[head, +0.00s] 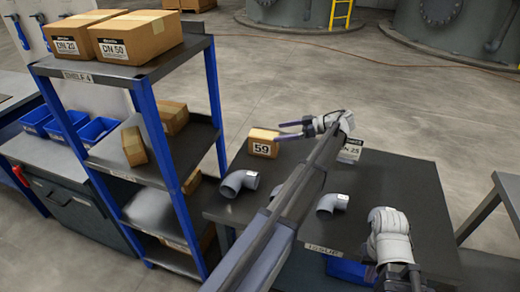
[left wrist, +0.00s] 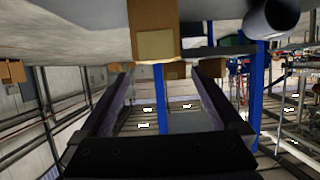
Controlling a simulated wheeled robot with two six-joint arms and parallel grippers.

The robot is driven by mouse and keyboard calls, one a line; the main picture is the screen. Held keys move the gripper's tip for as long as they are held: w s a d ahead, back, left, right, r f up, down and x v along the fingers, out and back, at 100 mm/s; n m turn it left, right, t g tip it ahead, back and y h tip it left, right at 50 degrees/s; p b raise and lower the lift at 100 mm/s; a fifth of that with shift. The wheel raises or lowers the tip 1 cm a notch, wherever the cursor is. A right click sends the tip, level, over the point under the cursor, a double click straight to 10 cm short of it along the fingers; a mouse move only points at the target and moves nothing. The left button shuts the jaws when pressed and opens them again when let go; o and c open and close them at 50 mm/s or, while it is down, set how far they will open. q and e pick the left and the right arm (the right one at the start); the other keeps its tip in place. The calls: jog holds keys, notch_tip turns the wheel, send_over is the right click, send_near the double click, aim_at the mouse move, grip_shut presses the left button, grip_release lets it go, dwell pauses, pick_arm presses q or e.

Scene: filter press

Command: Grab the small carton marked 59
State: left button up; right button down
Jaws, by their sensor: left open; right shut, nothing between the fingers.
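The small carton marked 59 (head: 262,144) stands upright on the dark table (head: 400,185), near its back left edge, with its label facing me. My left gripper (head: 279,131) is open and points left. Its fingertips are at the carton's right side in the head view; I cannot tell whether they touch it. In the left wrist view a brown carton (left wrist: 154,18) shows at the top, ahead of the gap between the open fingers (left wrist: 160,85). My right gripper (head: 388,268) is shut and empty, low over the table's front right; its fingers are hard to make out.
Grey pipe elbows stand on the table, one at left (head: 238,183) and one in the middle (head: 332,203). A blue-post shelf (head: 150,120) holding cartons stands close at left.

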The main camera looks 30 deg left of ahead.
aim_at(264, 139)
pick_arm(q)
jog(key=shift+a+f+b, duration=0.2)
jog(key=shift+f+b, duration=0.45)
jog(key=shift+f, duration=0.35)
jog(key=shift+b+x, duration=1.65)
jog(key=shift+x, duration=2.3)
jog(key=shift+w, duration=0.1)
grip_shut()
